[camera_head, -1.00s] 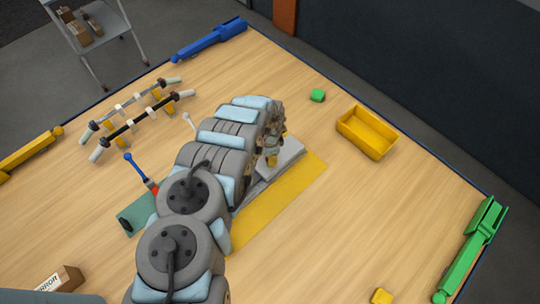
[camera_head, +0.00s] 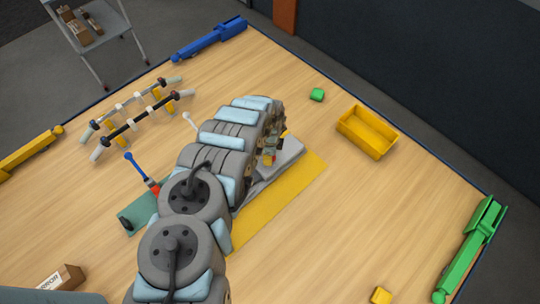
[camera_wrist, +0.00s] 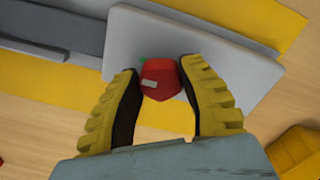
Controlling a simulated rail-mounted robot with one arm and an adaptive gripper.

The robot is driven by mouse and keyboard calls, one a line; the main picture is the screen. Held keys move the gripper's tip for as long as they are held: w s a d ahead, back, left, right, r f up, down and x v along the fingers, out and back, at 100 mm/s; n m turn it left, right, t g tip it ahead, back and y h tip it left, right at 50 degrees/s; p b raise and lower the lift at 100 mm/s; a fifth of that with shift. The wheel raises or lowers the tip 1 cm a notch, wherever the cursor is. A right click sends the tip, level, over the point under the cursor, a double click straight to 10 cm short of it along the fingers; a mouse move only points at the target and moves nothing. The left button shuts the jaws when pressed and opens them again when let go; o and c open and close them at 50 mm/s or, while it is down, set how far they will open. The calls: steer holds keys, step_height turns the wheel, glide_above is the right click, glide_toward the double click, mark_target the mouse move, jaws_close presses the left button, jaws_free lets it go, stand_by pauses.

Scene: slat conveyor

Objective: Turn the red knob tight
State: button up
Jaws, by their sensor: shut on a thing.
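The red knob (camera_wrist: 160,80) shows in the wrist view, with a small pale label on its side and a bit of green at its upper left edge. It sits at the edge of a light grey block (camera_wrist: 215,55). My gripper (camera_wrist: 160,71) has its two yellow ridged fingers on either side of the knob and is shut on it. In the head view my gripper (camera_head: 269,157) is low over the grey block (camera_head: 285,158), and the knob is largely hidden there by the gripper.
The block lies on a yellow mat (camera_head: 270,207). A rack with bars (camera_head: 135,122) and a blue-handled tool (camera_head: 138,168) are to the left. The table's right front is mostly clear.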

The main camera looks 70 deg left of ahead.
steer(key=o, duration=1.2)
steer(key=shift+r, duration=0.1)
step_height(320, 180, up, 12)
stand_by(0.5)
stand_by(0.6)
